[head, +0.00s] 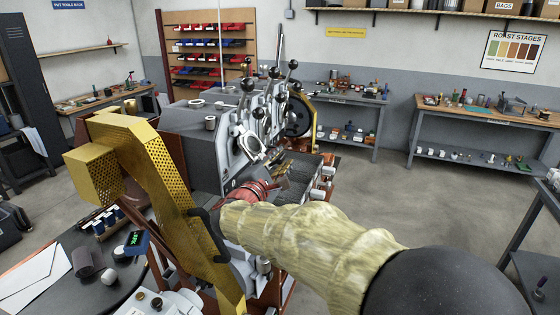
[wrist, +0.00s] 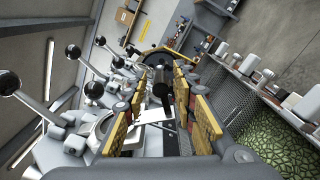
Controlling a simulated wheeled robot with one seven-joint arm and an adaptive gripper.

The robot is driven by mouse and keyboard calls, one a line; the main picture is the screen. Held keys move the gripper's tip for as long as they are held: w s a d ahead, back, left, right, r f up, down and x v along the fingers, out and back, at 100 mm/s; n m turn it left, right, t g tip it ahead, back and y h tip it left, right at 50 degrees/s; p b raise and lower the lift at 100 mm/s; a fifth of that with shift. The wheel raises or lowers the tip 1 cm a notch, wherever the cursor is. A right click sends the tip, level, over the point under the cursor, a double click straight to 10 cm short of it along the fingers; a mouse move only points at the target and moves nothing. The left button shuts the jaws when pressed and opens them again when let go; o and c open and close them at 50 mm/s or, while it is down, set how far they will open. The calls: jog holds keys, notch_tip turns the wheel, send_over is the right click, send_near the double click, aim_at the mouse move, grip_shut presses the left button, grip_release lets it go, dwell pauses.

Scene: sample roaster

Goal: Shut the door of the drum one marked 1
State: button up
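The roaster (head: 190,128) shows a row of drum fronts with levers ending in black ball knobs. The nearest drum front (head: 251,148) has a pale metal ring; it also shows at left in the wrist view (wrist: 82,138). I cannot read a number 1 on any drum, nor tell clearly how its door stands. My gripper (head: 281,168) is in front of and below the nearest drum front, partly hidden by my arm in the head view. In the wrist view its gold-padded fingers (wrist: 155,112) are apart, with no object clearly held. A dark knob shows beyond the gap.
A yellow perforated guard (head: 150,160) stands close left of my arm. A mesh tray (wrist: 238,88) and several small cups (wrist: 250,65) lie along the roaster's front. A round dark table (head: 60,295) is at lower left. Open floor (head: 370,195) lies to the right.

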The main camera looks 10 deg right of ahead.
jog(key=shift+o, duration=0.4)
jog(key=v, duration=1.2)
jog(key=shift+d, duration=0.1)
jog(key=s+d+r+p, duration=0.1)
jog(key=s+d+r, duration=0.2)
jog(key=r, duration=0.3)
jog(key=shift+d, duration=0.45)
dwell(0.3)
jog(key=shift+o, duration=0.4)
